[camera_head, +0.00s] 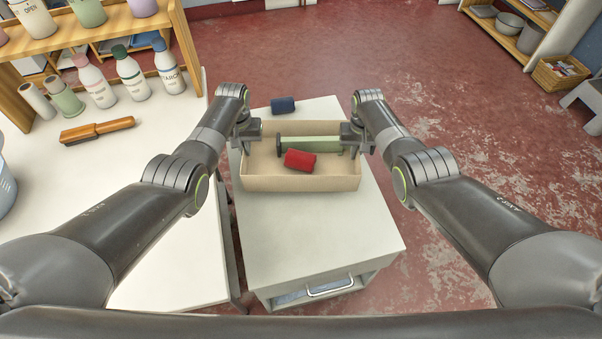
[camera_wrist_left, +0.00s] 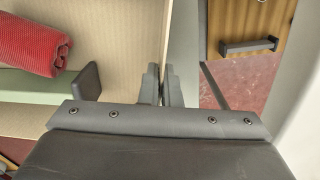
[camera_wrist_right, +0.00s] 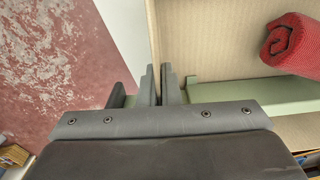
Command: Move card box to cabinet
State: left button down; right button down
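The tan open card box (camera_head: 301,183) sits on the white top of a small cabinet (camera_head: 318,238) with a handle at its front. A red roll (camera_head: 299,159) and a green bar with dark ends (camera_head: 318,143) lie inside it. My left gripper (camera_head: 250,138) is at the box's left wall; in the left wrist view its fingers (camera_wrist_left: 160,88) are close together with the wall between them. My right gripper (camera_head: 352,139) is at the right wall; in the right wrist view its fingers (camera_wrist_right: 157,88) pinch that wall. The box bottom is partly hidden by its contents.
A dark blue roll (camera_head: 283,105) lies on the cabinet top behind the box. A white table (camera_head: 170,235) with a brush (camera_head: 97,131) and several bottles stands at the left. The red floor is open at the right, with a basket (camera_head: 558,74) farther back.

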aim_at(247, 158)
pick_arm(q)
jog(key=shift+f, duration=0.15)
pick_arm(e)
jog(key=shift+f, duration=0.1)
